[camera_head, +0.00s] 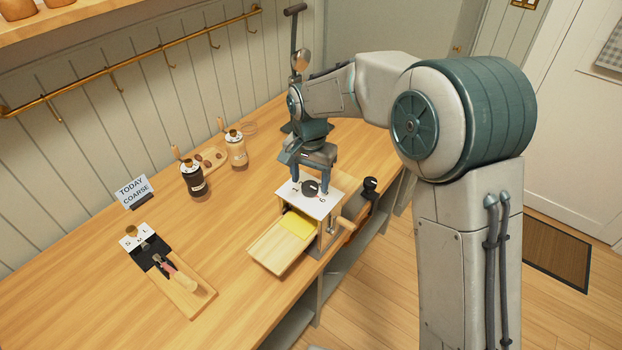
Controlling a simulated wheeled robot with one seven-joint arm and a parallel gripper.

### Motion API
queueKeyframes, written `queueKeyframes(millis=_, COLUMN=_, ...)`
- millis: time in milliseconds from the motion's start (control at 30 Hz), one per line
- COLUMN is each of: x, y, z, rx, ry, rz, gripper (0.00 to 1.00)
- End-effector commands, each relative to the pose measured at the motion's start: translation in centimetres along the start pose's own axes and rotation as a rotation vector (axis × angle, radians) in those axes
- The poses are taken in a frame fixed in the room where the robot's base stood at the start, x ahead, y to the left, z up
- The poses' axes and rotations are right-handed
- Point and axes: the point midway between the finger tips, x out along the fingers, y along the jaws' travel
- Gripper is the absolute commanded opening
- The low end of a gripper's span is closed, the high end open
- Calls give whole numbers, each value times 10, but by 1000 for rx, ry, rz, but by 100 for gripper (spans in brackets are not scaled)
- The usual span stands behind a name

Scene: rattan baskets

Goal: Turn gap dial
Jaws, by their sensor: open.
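The gap dial (310,188) is a small black knob on the white top plate (322,206) of a tabletop machine. The digits 1 and 6 show on the plate around it. My gripper (311,182) points straight down over the dial with its two blue fingers apart, one to the left and one to the right of the knob. I cannot tell whether the fingers touch it. A sign (134,191) reading "TODAY COARSE" stands at the left near the wall.
Two jars (193,180) (237,152) stand behind left. A board (187,299) with a tool lies front left. The counter between is clear.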

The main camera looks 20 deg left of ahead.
Motion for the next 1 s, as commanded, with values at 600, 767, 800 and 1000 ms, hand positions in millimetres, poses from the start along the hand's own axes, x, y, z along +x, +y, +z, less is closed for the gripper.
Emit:
queueKeyframes(millis=600, x=13, y=0, z=0, rx=-1, ry=0, rz=0, gripper=15)
queueKeyframes(millis=767, x=12, y=2, z=0, rx=-2, ry=0, rz=1, gripper=15)
queueKeyframes(millis=800, x=12, y=1, z=0, rx=-5, ry=0, rz=1, gripper=15)
queueKeyframes(millis=1000, x=13, y=1, z=0, rx=-50, ry=0, rz=0, gripper=15)
